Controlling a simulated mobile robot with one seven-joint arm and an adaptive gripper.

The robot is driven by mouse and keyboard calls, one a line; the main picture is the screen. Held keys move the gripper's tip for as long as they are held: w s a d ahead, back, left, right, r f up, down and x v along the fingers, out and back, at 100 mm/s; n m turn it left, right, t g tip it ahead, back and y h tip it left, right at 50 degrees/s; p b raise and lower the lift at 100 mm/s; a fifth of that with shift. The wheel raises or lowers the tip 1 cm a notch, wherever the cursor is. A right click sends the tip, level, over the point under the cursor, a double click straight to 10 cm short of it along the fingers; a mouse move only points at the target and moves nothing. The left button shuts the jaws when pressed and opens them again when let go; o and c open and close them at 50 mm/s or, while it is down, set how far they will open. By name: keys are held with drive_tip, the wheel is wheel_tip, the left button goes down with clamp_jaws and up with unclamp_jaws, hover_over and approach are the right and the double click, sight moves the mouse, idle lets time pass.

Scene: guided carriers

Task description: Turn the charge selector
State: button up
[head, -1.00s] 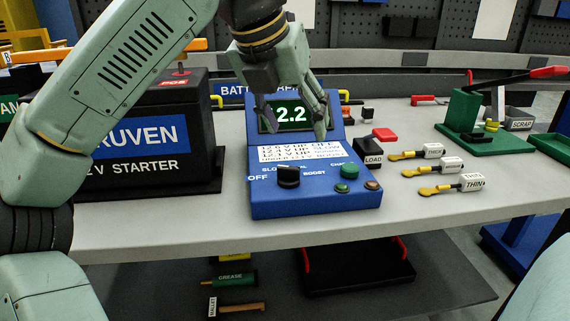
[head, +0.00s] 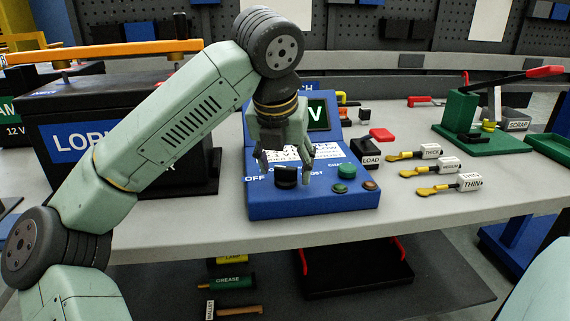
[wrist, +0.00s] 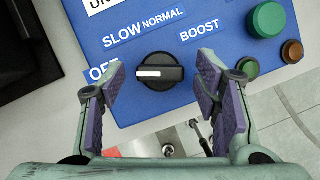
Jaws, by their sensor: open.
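The charge selector (wrist: 160,72) is a round black knob with a white pointer line on the blue charger's sloping front. In the wrist view its white line points left, nearest the OFF label; SLOW, NORMAL and BOOST labels run around it. The knob also shows in the head view (head: 286,177). The blue charger (head: 318,203) has a screen, partly hidden by my arm. My gripper (head: 287,172) is open just above the knob. In the wrist view its two purple-padded fingers (wrist: 163,88) are spread on either side of the knob, with a gap on each side.
A green button (head: 346,172) and a small brown button (head: 370,185) sit right of the knob. A black LOAD block (head: 368,152) stands beside the charger. A large black battery (head: 60,145) is at the left. Yellow-tipped tools lie on the bench to the right.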

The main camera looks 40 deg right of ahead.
drive_tip(key=c, duration=1.1)
drive_tip(key=shift+c, duration=0.2)
drive_tip(key=shift+m, duration=0.4)
drive_tip(key=m, duration=0.1)
drive_tip(key=m+g+p, duration=0.1)
drive_tip(key=shift+w+a+r+m+h, duration=0.1)
drive_tip(key=shift+r+m+h, duration=0.05)
drive_tip(key=shift+m+h, duration=0.2)
drive_tip(key=m+g+p, duration=0.2)
drive_tip(key=m+p, duration=0.1)
drive_tip(key=m, duration=0.2)
drive_tip(key=shift+w+m, duration=0.15)
drive_tip(key=shift+m, duration=0.1)
drive_tip(key=m+g+p, duration=0.2)
drive_tip(key=m+p, duration=0.1)
drive_tip(key=m, duration=0.1)
drive_tip(key=shift+w+m, duration=0.1)
drive_tip(key=shift+m, duration=0.2)
drive_tip(key=m+p, duration=0.1)
drive_tip(key=m, duration=0.1)
drive_tip(key=m+g+y+p, duration=0.1)
drive_tip(key=m, duration=0.1)
drive_tip(key=shift+w+d+y+p, duration=0.1)
drive_tip(key=shift+d+y+p, duration=0.1)
drive_tip(key=shift+y+p, duration=0.1)
drive_tip(key=shift+m, duration=0.3)
